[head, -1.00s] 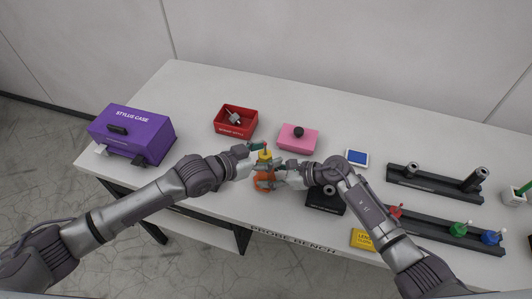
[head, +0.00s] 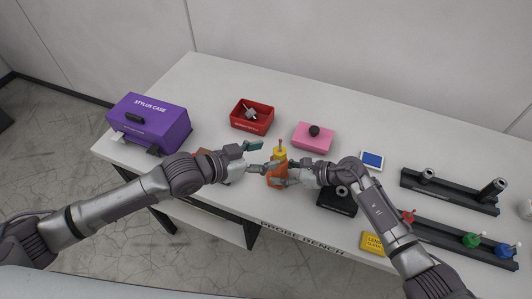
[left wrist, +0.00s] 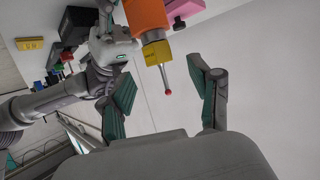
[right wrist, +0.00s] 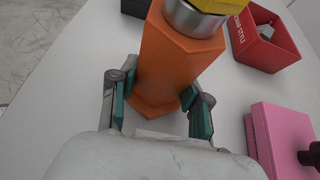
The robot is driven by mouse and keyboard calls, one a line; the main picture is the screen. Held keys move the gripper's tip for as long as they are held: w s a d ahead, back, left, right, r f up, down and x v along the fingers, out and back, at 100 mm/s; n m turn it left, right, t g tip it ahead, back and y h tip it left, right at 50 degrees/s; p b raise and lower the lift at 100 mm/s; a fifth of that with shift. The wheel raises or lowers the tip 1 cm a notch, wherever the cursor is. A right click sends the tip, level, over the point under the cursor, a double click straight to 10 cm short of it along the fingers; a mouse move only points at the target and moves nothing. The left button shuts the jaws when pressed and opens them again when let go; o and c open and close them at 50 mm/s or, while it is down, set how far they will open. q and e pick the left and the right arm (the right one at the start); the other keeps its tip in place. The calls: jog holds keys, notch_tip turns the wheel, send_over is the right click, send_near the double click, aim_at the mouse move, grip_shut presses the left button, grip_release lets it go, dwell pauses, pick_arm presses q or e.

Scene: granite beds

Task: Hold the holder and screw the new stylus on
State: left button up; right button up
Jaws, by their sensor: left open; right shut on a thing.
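The holder (head: 277,174) is an orange six-sided body with a silver collar, upright over the bench's front part. My right gripper (right wrist: 160,108) is shut on its orange body (right wrist: 172,62). The stylus has a yellow block (head: 280,155) and a thin stem with a red ball tip. It sits on top of the holder, in line with it; the thread is hidden. In the left wrist view its red tip (left wrist: 168,93) lies between the spread fingers. My left gripper (head: 266,158) is open and empty, just left of the stylus, with no contact visible.
A red bin (head: 252,117) holding a grey piece and a pink block (head: 314,138) with a dark knob stand behind. A purple stylus case (head: 150,122) is at the left. Dark racks (head: 450,191) with several styli are at the right. The back middle of the bench is clear.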

pick_arm(q)
jog(key=v, duration=1.2)
jog(key=shift+r, duration=0.1)
